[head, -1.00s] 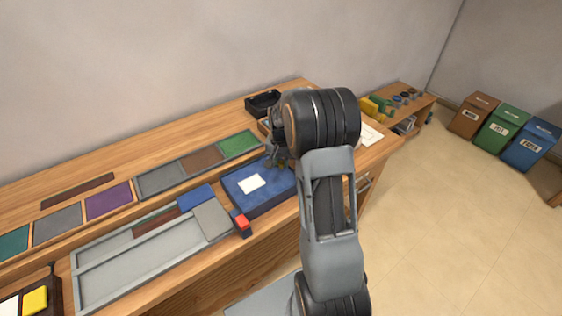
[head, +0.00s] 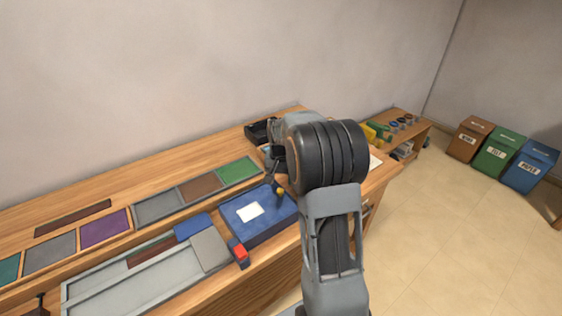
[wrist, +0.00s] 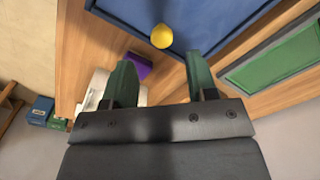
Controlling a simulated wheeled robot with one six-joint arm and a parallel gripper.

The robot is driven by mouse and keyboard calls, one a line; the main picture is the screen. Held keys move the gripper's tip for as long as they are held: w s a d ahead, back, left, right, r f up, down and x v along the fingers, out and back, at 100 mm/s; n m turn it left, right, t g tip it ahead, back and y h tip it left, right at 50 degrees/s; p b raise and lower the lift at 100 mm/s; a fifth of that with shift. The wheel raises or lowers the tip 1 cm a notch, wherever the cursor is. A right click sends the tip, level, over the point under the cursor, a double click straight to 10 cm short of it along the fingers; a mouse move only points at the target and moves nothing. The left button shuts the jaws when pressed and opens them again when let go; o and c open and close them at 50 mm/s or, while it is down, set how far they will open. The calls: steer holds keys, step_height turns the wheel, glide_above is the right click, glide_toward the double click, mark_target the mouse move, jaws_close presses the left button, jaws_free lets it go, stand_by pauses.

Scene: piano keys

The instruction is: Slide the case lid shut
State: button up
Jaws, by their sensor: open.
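A flat blue case (head: 262,222) with a darker rim and a white label (head: 250,211) lies on the wooden bench. A small yellow knob (head: 281,190) stands at its right part; in the wrist view the round yellow knob (wrist: 162,36) shows against the blue surface. Which part is the sliding lid, and how far it is open, I cannot tell. My gripper (wrist: 156,66) is open and empty, its two green fingers pointing toward the knob, which appears beyond the fingertips and between their lines. In the head view my arm partly hides the gripper.
A grey tray (head: 120,292) with coloured panels lies to the left, and a red-topped block (head: 239,252) stands by the case's front left corner. A row of coloured panels, with a green one (head: 238,170), runs behind. A black tray (head: 262,130) sits at the back.

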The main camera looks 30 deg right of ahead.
step_height(320, 180, up, 9)
stand_by(0.3)
stand_by(0.5)
